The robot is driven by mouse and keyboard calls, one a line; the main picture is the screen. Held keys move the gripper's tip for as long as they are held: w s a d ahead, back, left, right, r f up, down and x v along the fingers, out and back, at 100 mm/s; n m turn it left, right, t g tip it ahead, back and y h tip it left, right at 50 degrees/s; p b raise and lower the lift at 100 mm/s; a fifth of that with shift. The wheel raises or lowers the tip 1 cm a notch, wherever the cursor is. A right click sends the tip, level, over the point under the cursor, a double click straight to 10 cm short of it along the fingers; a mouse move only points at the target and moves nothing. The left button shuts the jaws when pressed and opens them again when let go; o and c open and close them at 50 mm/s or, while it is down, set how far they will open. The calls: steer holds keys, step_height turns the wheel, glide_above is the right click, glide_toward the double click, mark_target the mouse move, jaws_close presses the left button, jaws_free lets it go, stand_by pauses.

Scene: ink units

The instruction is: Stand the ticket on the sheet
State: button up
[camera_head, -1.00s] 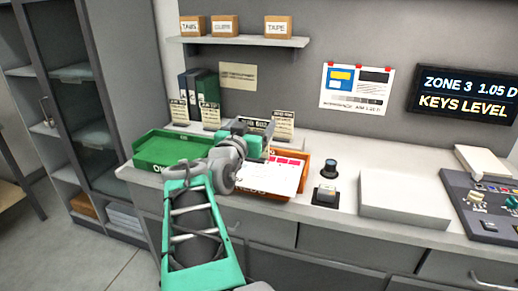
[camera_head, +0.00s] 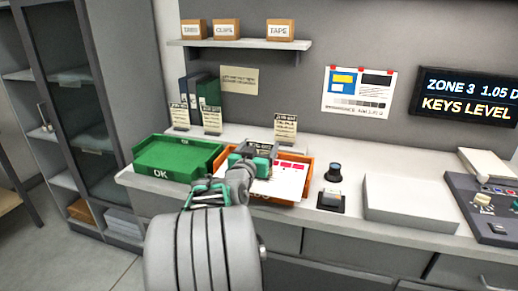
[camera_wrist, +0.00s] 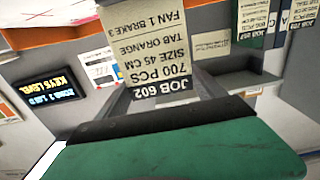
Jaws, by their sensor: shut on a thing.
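The ticket (camera_wrist: 165,60), a cream card reading "JOB 602" in a black band, is held between the two fingers of my gripper (camera_wrist: 166,88) in the wrist view, its text upside down there. In the head view my gripper (camera_head: 256,160) is over the left part of the orange tray (camera_head: 310,166), and I cannot make out the ticket clearly. The white sheet (camera_head: 290,182), with pink-red marks, lies in that tray; my gripper covers its left part. Whether the ticket touches the sheet cannot be told.
A green tray (camera_head: 160,178) marked OK stands left of the orange one. Other tickets (camera_head: 285,128) stand upright along the back of the counter. A dark knob (camera_head: 333,172), a small button block (camera_head: 331,200) and a pale flat box (camera_head: 420,203) are to the right.

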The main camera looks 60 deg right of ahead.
steer(key=o, duration=1.8)
steer(key=s+a+b, duration=0.2)
steer(key=a, duration=1)
steer(key=w+a+f+n+t+y, duration=0.25)
steer(key=w+a+f+y, duration=0.25)
steer(key=w+a+f, duration=0.3)
steer(key=w+a+f+n+t+y, duration=0.1)
steer(key=w+a+f+n+y, duration=0.4)
steer(key=a, duration=0.6)
steer(key=s+a+f+n+g+y, duration=0.1)
steer(key=s+a+f+n+y, duration=0.1)
steer(key=a, duration=0.6)
steer(key=s+a+f+n+g+y, duration=0.2)
steer(key=a+f+n+y, duration=0.1)
steer(key=a, duration=0.6)
steer(key=s+a+f+n+g+y, duration=0.1)
steer(key=s+a+f+n+y, duration=0.2)
steer(key=a, duration=0.5)
steer(key=shift+s+a+f+n, duration=0.1)
steer(key=shift+a+f+n, duration=0.1)
steer(key=shift+n, duration=0.35)
